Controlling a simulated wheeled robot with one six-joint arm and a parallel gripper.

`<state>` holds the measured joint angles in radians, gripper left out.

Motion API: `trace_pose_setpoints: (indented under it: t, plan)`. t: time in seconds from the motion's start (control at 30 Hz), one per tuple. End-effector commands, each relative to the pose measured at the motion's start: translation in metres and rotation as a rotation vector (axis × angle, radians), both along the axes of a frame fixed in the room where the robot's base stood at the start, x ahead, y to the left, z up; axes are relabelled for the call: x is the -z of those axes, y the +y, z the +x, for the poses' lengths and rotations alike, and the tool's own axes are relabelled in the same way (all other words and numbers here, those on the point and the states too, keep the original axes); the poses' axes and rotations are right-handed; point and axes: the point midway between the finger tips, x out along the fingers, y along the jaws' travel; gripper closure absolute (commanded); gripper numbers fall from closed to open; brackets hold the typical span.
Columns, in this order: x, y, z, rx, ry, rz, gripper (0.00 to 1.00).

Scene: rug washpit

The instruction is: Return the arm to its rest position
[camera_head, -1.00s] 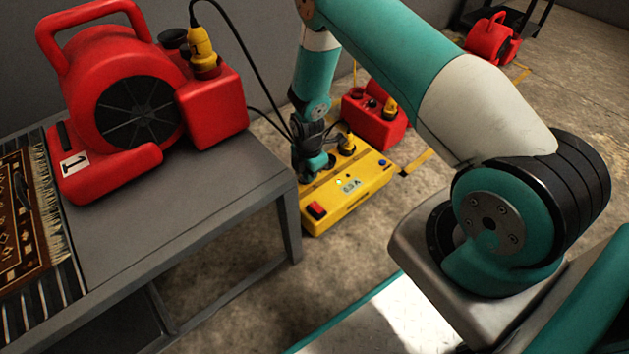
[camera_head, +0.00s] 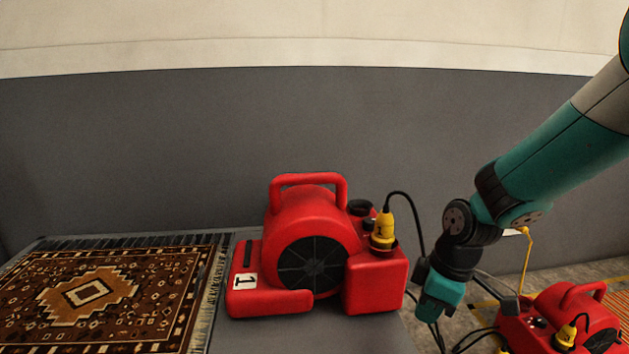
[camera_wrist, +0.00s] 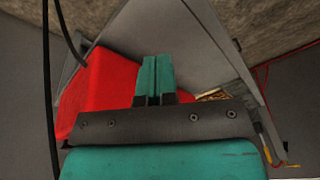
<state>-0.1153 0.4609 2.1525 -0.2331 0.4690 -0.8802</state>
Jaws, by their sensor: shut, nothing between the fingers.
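My arm comes in from the upper right of the head view and bends downward at the wrist. My gripper (camera_head: 435,312) hangs just right of the red blower marked 1 (camera_head: 310,250), apart from it in the picture. In the wrist view my gripper (camera_wrist: 155,80) shows its two teal fingers together, with nothing between them. A red surface (camera_wrist: 105,85), likely the blower's side, lies beyond the fingers at left. The fingertips in the head view are small and partly hard to make out.
The blower stands on a grey table (camera_head: 245,340) beside a patterned rug (camera_head: 90,295). A yellow plug (camera_head: 383,230) with a black cable sits on the blower's box. Another red blower (camera_head: 575,315) stands lower right. A grey wall (camera_head: 150,150) is behind.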

Motion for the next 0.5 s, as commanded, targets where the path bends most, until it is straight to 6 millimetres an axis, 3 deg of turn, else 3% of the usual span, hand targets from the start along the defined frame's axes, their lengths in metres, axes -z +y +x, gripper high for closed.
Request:
trace_pose_setpoints:
  t: [0.03, 0.2, 0.5]
  plan:
    - [-0.032, 0.011, -0.019, 0.05, 0.001, 0.025, 1.0]
    - [-0.097, 0.036, -0.088, 0.225, 0.056, 0.093, 1.0]
    - [-0.147, 0.05, -0.182, 0.414, 0.135, 0.148, 1.0]
